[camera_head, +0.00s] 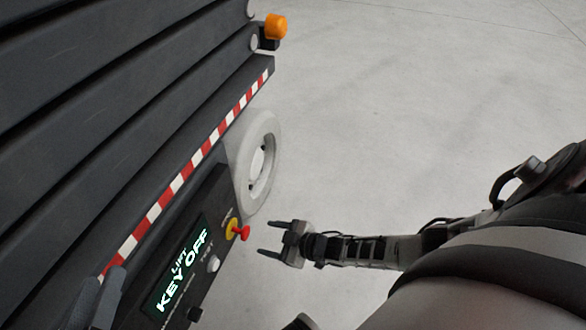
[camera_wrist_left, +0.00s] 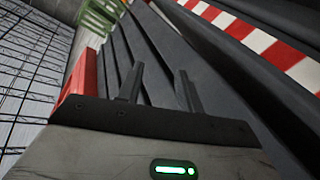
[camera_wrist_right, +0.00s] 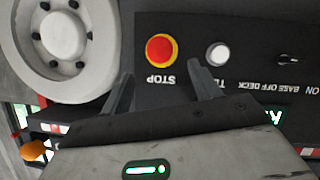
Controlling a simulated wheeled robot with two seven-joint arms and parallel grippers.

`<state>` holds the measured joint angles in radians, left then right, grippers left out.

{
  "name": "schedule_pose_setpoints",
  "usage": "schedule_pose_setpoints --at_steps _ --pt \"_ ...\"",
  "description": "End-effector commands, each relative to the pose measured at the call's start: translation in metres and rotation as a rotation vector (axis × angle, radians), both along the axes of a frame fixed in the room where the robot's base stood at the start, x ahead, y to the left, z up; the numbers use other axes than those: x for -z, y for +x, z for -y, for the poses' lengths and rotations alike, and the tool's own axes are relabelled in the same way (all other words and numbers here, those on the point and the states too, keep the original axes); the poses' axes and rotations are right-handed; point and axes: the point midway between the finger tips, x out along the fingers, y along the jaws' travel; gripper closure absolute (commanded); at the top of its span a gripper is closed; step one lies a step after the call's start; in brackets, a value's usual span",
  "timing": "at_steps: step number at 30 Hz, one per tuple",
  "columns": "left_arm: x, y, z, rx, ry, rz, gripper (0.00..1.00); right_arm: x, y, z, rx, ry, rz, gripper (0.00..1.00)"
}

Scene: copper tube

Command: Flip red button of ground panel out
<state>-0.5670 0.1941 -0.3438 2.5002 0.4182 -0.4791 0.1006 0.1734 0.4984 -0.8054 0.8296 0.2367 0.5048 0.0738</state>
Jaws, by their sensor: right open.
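The ground panel (camera_head: 207,220) is a black strip on the side of a dark lift. Its red button (camera_head: 243,232) has a yellow collar and stands out from the panel. In the right wrist view the button (camera_wrist_right: 160,50) is above the word STOP, between and beyond the fingertips. My right gripper (camera_head: 263,237) is open and empty, just right of the button, with a small gap between them. My left gripper (camera_wrist_left: 161,69) is open and empty over the lift's dark side; in the head view only part of it shows at the bottom left.
The panel display (camera_head: 185,265) reads LIFT KEY OFF. A white button (camera_wrist_right: 217,53) and a key switch (camera_wrist_right: 288,60) sit beside the red button. A wheel (camera_head: 256,160) and an orange beacon (camera_head: 276,26) stand out from the lift. The grey floor (camera_head: 400,120) to the right is clear.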

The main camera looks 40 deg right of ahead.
Motion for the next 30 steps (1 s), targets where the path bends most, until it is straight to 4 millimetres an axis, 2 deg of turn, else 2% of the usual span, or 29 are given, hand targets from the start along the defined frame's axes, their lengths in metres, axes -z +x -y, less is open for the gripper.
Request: schedule_pose_setpoints --at_steps 1,3,11,30 --pt "-0.006 0.002 -0.002 -0.006 0.043 0.008 0.64 -0.010 -0.012 0.006 0.000 0.000 -0.002 0.38" --pt "-0.003 0.002 -0.004 -0.010 0.084 0.005 0.64 -0.015 -0.025 0.013 0.000 -0.001 -0.003 0.38" --pt "0.005 0.002 -0.008 -0.018 0.176 -0.004 0.64 -0.025 -0.055 0.028 0.000 -0.001 0.000 0.38" --pt "0.008 0.002 -0.009 -0.020 0.195 -0.004 0.64 -0.026 -0.059 0.030 -0.001 0.000 0.001 0.38"
